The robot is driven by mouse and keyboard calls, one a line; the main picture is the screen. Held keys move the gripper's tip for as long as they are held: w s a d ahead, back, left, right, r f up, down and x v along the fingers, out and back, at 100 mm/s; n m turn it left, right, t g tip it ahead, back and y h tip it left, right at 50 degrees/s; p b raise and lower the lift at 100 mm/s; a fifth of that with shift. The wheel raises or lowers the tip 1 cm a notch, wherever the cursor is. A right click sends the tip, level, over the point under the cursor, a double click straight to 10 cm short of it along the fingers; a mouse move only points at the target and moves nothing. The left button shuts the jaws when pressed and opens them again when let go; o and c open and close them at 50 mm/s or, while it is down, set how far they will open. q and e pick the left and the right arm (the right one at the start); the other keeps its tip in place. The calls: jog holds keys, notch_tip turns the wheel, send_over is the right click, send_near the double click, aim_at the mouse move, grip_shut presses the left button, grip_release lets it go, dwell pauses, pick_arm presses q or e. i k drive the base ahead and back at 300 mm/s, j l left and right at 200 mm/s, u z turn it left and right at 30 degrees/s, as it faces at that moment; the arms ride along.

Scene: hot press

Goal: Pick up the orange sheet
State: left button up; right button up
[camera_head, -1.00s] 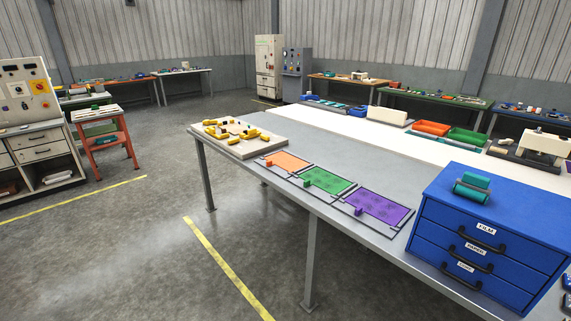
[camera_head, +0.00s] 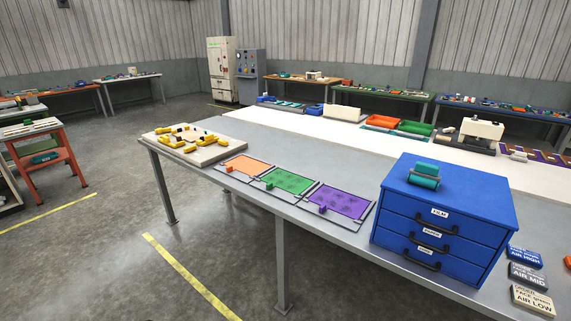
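The orange sheet (camera_head: 248,166) lies flat on the grey table (camera_head: 330,232), at the left end of a row of three coloured sheets. A small orange tab stands at its front left corner. The green sheet (camera_head: 287,181) lies to its right, and the purple sheet (camera_head: 341,202) lies right of that. Neither of my grippers shows in the view.
A pale board (camera_head: 208,155) with yellow clamps lies left of the orange sheet. A blue drawer cabinet (camera_head: 440,221) with a teal roller (camera_head: 424,176) on top stands at the right. Floor before the table is clear.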

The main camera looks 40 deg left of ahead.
aim_at(245, 165)
jog(key=j+z, duration=0.2)
jog(key=j, duration=0.3)
jog(key=j+z, duration=0.2)
jog(key=j, duration=0.25)
jog(key=k+j+z, duration=0.15)
jog(key=j, duration=0.3)
jog(key=k+j+z, duration=0.2)
jog(key=j, duration=0.25)
jog(key=j+z, duration=0.2)
jog(key=j, duration=0.3)
